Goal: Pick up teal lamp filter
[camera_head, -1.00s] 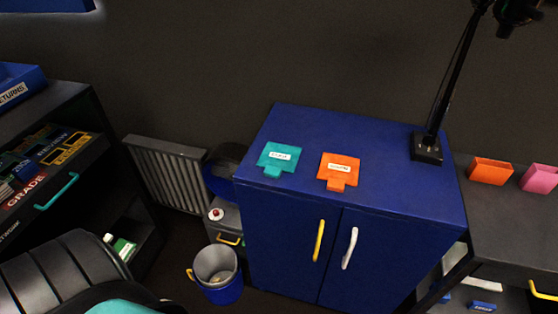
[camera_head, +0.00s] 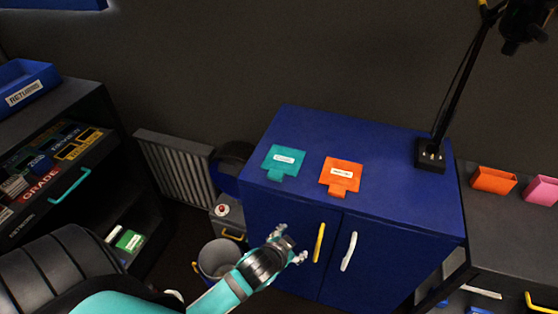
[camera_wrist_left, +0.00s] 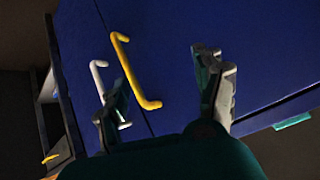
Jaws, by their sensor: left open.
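The teal lamp filter (camera_head: 284,160) lies flat on top of the blue cabinet, near its left side, with a white label and a tab toward the front edge. In the left wrist view a teal piece (camera_wrist_left: 293,121) shows at the cabinet's edge, probably the filter's tab. My left gripper (camera_head: 288,243) is in front of the cabinet's left door, below the top and apart from the filter. Its fingers (camera_wrist_left: 165,85) are spread with nothing between them. My right gripper is not in view.
An orange filter (camera_head: 341,175) lies right of the teal one on the blue cabinet (camera_head: 390,185). A yellow handle (camera_head: 319,243) and a white handle (camera_head: 349,251) stick out from the doors. A lamp base (camera_head: 430,155) stands at the back right. A bin (camera_head: 218,257) stands lower left.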

